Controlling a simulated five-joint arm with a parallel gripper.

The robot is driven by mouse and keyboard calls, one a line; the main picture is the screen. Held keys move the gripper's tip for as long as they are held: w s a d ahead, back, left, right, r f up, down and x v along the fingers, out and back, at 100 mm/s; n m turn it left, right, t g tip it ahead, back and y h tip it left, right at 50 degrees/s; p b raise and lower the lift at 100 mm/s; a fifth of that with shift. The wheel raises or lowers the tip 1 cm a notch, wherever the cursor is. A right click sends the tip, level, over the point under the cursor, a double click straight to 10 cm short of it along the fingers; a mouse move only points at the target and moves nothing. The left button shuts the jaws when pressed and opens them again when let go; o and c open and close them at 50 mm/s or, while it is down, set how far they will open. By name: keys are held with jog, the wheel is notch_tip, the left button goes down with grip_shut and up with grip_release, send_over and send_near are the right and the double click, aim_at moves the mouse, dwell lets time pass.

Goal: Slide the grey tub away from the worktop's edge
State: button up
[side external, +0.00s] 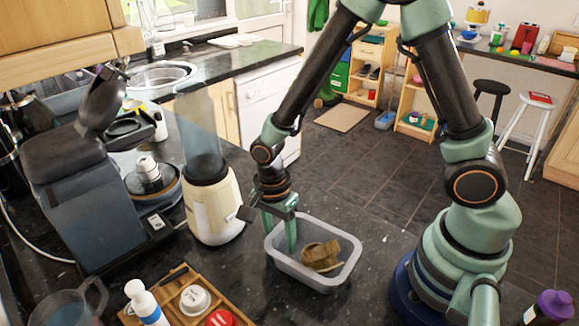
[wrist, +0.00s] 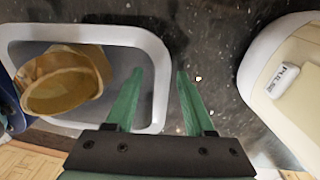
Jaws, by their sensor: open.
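The grey tub (side external: 350,272) stands on the dark speckled worktop (side external: 375,300), close to its edge on the room side. A brown, cup-like object (side external: 322,256) lies tilted inside it; it also shows in the wrist view (wrist: 65,85). My gripper (side external: 279,236) is open and points down at the tub's left wall. In the wrist view my gripper (wrist: 160,74) has one finger over the inside of the tub and the other outside it, with the tub's wall (wrist: 158,88) between them. I cannot tell whether either finger touches the wall.
A cream blender (side external: 215,207) stands just left of my gripper, with a dark coffee machine (side external: 90,190) beyond. A wooden tray (side external: 180,280) with a white bottle (side external: 145,302) and lidded jars sits at the front left. A purple-capped bottle (side external: 553,305) is at the lower right.

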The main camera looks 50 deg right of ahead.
jog(key=r, duration=1.1)
jog(key=shift+w+a, duration=0.15)
jog(key=shift+w, duration=0.25)
jog(key=s+d+r+n+t, duration=0.1)
jog(key=d+r+n+t, duration=0.2)
jog(key=d+r+n, duration=0.2)
jog(key=s+d+r+n+t, duration=0.2)
jog(key=d+r+n, duration=0.3)
jog(key=n, duration=0.7)
jog(key=shift+r+t, duration=0.8)
jog(key=shift+r, duration=0.5)
